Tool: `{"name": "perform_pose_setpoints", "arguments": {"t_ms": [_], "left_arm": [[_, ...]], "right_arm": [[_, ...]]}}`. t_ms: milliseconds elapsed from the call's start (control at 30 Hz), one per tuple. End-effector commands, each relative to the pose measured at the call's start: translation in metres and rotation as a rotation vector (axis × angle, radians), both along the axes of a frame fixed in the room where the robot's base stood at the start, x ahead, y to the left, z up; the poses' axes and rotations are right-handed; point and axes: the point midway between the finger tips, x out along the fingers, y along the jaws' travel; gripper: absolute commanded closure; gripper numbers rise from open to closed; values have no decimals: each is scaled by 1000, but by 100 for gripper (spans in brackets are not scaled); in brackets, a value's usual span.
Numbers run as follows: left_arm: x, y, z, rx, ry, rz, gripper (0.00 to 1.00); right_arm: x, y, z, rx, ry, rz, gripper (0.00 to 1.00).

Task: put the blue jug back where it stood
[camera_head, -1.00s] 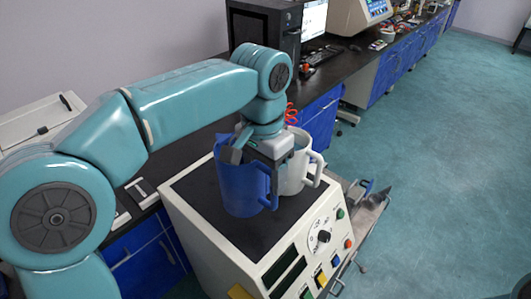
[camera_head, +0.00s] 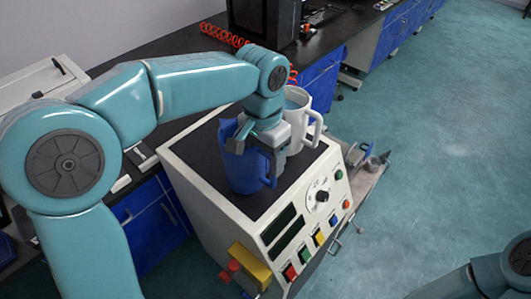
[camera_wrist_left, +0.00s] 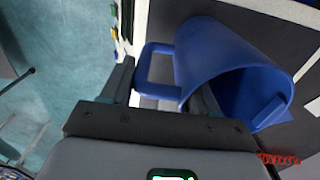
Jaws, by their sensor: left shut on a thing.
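The blue jug (camera_head: 240,168) is upright over the dark top of the cream machine (camera_head: 205,160), near its left part. I cannot tell whether its base touches the surface. My left gripper (camera_head: 272,148) is at the jug's right side, on the handle side, and is shut on it. In the left wrist view the jug (camera_wrist_left: 225,55) has its open mouth toward the camera, and its squared handle lies between the two fingers (camera_wrist_left: 160,88). The gripper hides part of the handle in the head view. My right gripper is out of view; only part of the right arm shows.
A white jug (camera_head: 298,112) stands just behind and right of the left gripper on the machine top. The machine's front panel (camera_head: 310,215) carries a dial and coloured buttons. A dark bench (camera_head: 185,80) with a computer tower (camera_head: 262,20) lies behind. Open floor is at right.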

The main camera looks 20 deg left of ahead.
Motion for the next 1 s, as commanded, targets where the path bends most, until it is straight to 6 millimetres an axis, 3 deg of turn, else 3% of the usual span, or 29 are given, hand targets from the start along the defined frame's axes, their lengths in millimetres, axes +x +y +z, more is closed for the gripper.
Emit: {"name": "perform_pose_setpoints", "arguments": {"t_ms": [33, 67, 100, 467, 567, 800, 1000], "left_arm": [[1, 0, 0, 0, -5, 0, 100], [0, 0, -1, 0, 0, -1, 30], [0, 0, -1, 0, 0, -1, 17], [0, 0, 3, 0, 0, -1, 14], [1, 0, 17, 0, -3, -1, 14], [1, 2, 73, -1, -3, -1, 14], [1, 4, 109, -1, -2, -1, 14]], "right_arm": [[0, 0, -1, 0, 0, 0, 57], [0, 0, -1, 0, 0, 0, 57], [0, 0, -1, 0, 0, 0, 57], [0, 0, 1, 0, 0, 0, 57], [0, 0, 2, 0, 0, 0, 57], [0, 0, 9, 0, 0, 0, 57], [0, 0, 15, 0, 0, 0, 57]]}}
